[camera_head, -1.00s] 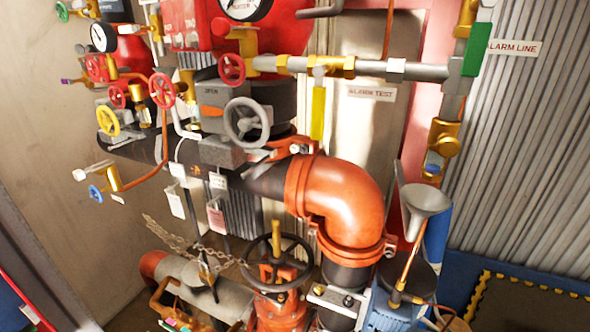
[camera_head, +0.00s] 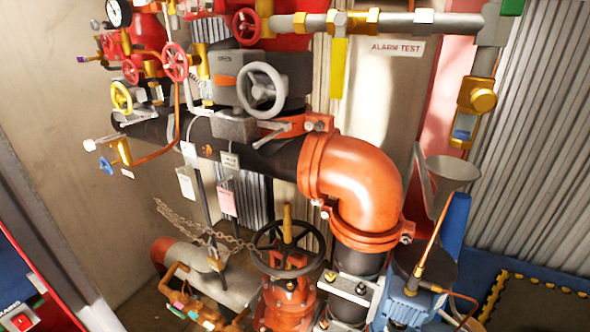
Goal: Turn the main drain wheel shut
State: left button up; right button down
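Several handwheels show, and I cannot read a tag that names the main drain wheel. A large black wheel (camera_head: 316,241) lies nearly flat on an orange-red valve (camera_head: 289,299) at bottom centre, with a brass stem (camera_head: 287,224) standing up through it. A grey wheel (camera_head: 281,88) faces me on the upper pipework. A yellow wheel (camera_head: 121,97) and red wheels (camera_head: 175,62) (camera_head: 247,27) sit at upper left and top centre. A small blue wheel (camera_head: 106,166) is at far left. Neither of my grippers is in view, and nothing of mine touches a wheel.
A thick orange elbow pipe (camera_head: 362,184) stands right of the black wheel. A chain (camera_head: 190,222) runs to the wheel's left. A grey funnel (camera_head: 446,171) and blue pump-like unit (camera_head: 408,305) are at right. A red-edged blue panel (camera_head: 12,283) is at lower left.

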aim_at(175, 63)
jog(key=l+u, duration=0.1)
jog(key=u, duration=0.3)
jog(key=l+u, duration=0.15)
jog(key=u, duration=0.25)
jog(key=l+u, duration=0.1)
jog(key=u, duration=0.3)
